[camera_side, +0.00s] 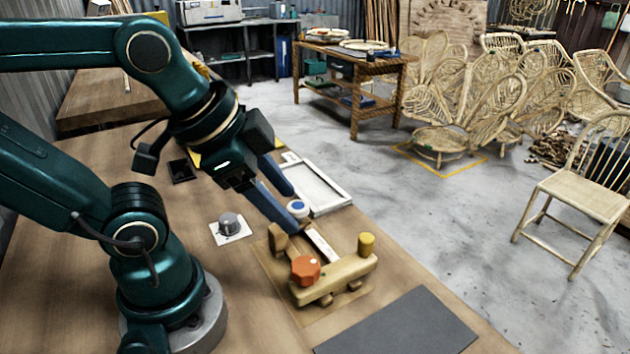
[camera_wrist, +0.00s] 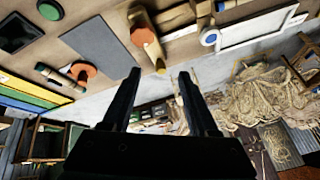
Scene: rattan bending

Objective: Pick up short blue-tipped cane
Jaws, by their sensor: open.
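I cannot make out the short blue-tipped cane for certain in either view. A round white piece with a blue centre (camera_side: 298,207) shows by my fingertips in the side view, and in the wrist view it is a blue-and-white disc (camera_wrist: 209,38) beside the white tray. I cannot tell whether it is a cane's tip. My gripper (camera_side: 294,211) points down over the bench, its two fingers apart with nothing seen between them. The wrist view also shows the gripper (camera_wrist: 160,73) spread and empty.
A wooden jig (camera_side: 335,281) with orange and yellow knobs stands below my fingers. A white-framed tray (camera_side: 316,186) lies behind. A grey knob on a white plate (camera_side: 230,226) is at left. A dark grey mat (camera_side: 400,325) lies flat at the front.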

